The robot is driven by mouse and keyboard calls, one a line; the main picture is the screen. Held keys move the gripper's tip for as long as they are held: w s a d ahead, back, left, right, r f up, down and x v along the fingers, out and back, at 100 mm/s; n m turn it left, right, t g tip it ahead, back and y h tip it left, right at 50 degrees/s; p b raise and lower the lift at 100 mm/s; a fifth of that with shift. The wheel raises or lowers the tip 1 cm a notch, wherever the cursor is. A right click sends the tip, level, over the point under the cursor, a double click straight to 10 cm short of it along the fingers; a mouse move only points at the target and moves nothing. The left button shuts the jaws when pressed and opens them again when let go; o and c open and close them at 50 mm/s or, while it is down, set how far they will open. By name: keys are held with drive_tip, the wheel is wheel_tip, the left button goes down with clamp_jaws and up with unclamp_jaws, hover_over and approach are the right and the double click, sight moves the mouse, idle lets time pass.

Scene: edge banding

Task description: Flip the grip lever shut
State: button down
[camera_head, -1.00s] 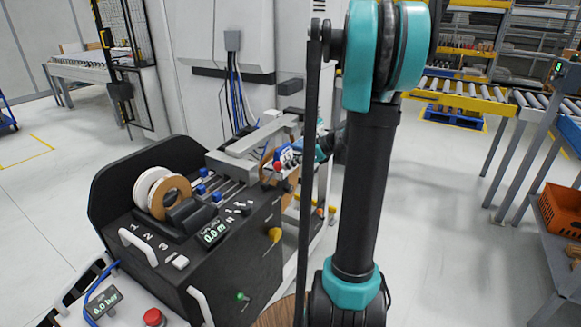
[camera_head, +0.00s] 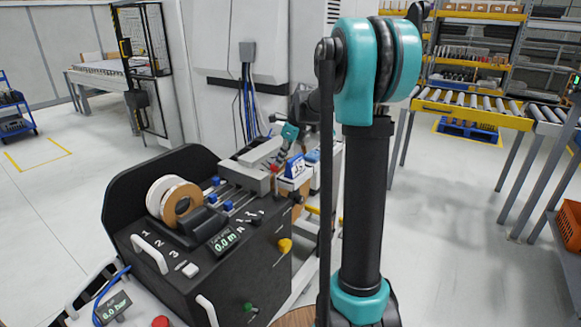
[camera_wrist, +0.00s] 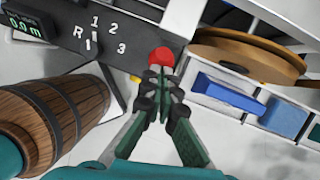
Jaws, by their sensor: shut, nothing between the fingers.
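The red-capped grip lever (camera_wrist: 161,57) shows in the wrist view just beyond my fingertips. It also shows in the head view as a small red knob (camera_head: 275,170) on a stem, beside the grey clamp block on the black machine (camera_head: 262,225). The red cap looks upright in the head view. My gripper (camera_wrist: 160,80) is shut and empty, with its dark fingertips overlapping the base of the red cap in the wrist view. I cannot tell whether they touch it. In the head view my wrist is small and partly behind the machine parts.
A numbered selector dial (camera_wrist: 92,45) sits left of the lever in the wrist view. A brown roll (camera_wrist: 250,52) and blue blocks (camera_wrist: 230,95) lie to the right, a wooden barrel (camera_wrist: 55,115) to the left. A yellow knob (camera_head: 285,245) sticks out of the machine's side.

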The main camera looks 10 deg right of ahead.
drive_tip(key=shift+g+h, duration=0.7)
drive_tip(key=shift+g, duration=0.1)
drive_tip(key=shift+w+a+f, duration=0.15)
drive_tip(key=shift+w+a, duration=0.7)
drive_tip(key=shift+w+a+f, duration=0.2)
drive_tip(key=shift+w+a, duration=0.7)
drive_tip(key=shift+w+a+f, duration=0.15)
drive_tip(key=shift+w+a, duration=0.7)
